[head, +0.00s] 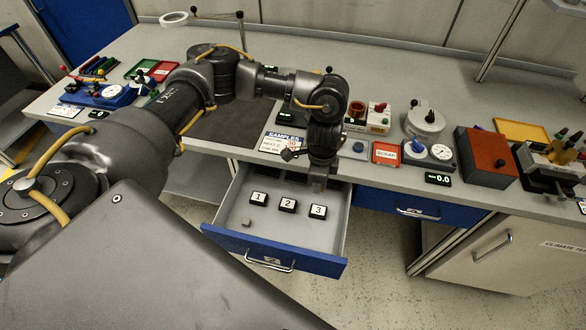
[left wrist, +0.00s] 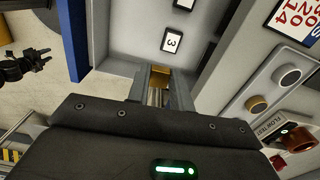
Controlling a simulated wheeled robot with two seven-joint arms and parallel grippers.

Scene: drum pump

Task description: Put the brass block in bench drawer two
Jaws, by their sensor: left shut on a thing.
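The bench drawer two (head: 228,236), with a blue front and a 2 on its label, is pulled out. My left gripper (head: 319,186) points down over its right side, near the bench edge. In the left wrist view its two fingers (left wrist: 158,90) are shut on the brass block (left wrist: 159,74), a small golden piece partly hidden between them. Drawer floor shows beyond the block; I cannot tell whether it touches. At the left of the left wrist view is a dark gripper (left wrist: 30,65), seemingly my right one; its opening is unclear.
In the drawer lie the numbered tiles 1 (head: 259,199), 2 (head: 288,205) and 3 (head: 318,211), and a small greyish block (head: 247,223). The drawer's front middle is clear. A red scrap tray (head: 386,153) and instruments stand on the bench above. Another blue drawer (head: 440,214) is shut.

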